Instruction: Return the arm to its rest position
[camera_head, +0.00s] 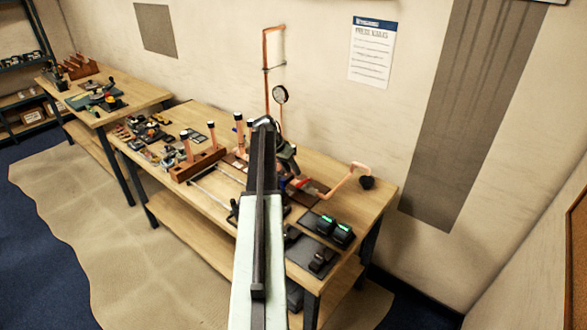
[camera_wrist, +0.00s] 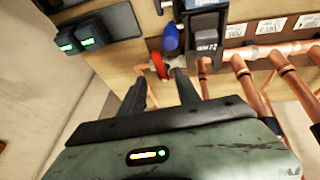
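My arm (camera_head: 257,230) stretches out from the bottom of the head view over the copper-work bench (camera_head: 345,160). Its far end is above the middle of the bench, and the arm hides part of the bench top. In the wrist view my gripper (camera_wrist: 161,80) has its two dark fingers apart. A small red part (camera_wrist: 158,64) shows just beyond the gap between the fingertips; I cannot tell whether they touch it. No held object is visible between the fingers.
Copper pipes (camera_wrist: 240,78) stand close to the right of the fingers in the wrist view. A tall copper pipe with a gauge (camera_head: 280,94) rises behind the arm. A bent copper pipe (camera_head: 352,170) and green-lit black boxes (camera_head: 342,234) lie right of it.

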